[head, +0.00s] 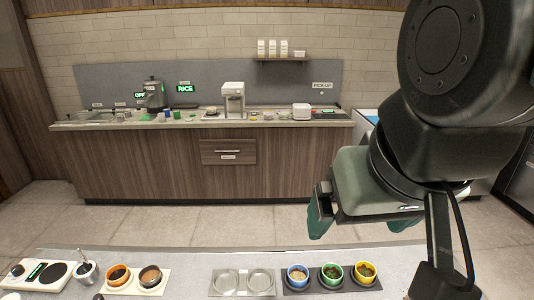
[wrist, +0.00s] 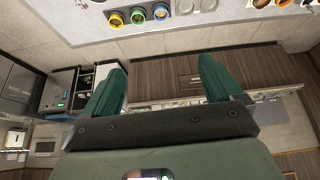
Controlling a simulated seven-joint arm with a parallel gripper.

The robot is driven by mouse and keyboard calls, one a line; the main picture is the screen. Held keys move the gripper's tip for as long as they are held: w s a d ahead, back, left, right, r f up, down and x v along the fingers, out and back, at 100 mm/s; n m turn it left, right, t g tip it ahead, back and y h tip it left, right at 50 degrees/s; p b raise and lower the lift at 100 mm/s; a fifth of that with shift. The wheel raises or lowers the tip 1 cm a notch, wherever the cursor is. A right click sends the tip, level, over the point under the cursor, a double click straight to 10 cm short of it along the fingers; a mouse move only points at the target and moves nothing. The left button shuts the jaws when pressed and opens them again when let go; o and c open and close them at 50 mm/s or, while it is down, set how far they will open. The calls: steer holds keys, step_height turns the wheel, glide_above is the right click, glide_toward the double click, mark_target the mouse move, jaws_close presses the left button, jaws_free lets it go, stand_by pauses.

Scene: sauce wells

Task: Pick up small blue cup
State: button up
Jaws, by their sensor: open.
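A small blue cup (head: 297,275) with pale contents sits on a dark tray (head: 322,289) on the near counter, left of a green cup (head: 332,275) and a yellow cup (head: 365,272). The blue cup also shows at the top of the wrist view (wrist: 161,11). My gripper (head: 360,225) is open and empty, its green fingers (wrist: 162,75) spread apart. It hangs in the air above the near counter, apart from the cups.
A metal tray with two empty round wells (head: 243,270) lies left of the dark tray. Further left are orange and brown cups (head: 118,275), a metal pot (head: 86,270) and a white device (head: 38,274). The back counter (head: 250,123) holds appliances and small items.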

steer(key=shift+w, duration=0.1)
steer(key=n+g, duration=0.6)
steer(key=n, duration=1.3)
glide_above(299, 269)
steer(key=s, duration=0.2)
step_height(299, 269, down, 36)
steer(key=shift+s+a+f, duration=0.15)
steer(key=shift+a+f, duration=0.05)
steer(key=shift+f, duration=1.3)
steer(key=shift+s+a+f, duration=0.1)
steer(key=shift+a+f, duration=0.05)
steer(key=shift+f, duration=1.3)
steer(key=c, duration=1.1)
steer(key=shift+r, duration=0.15)
step_height(299, 269, up, 10)
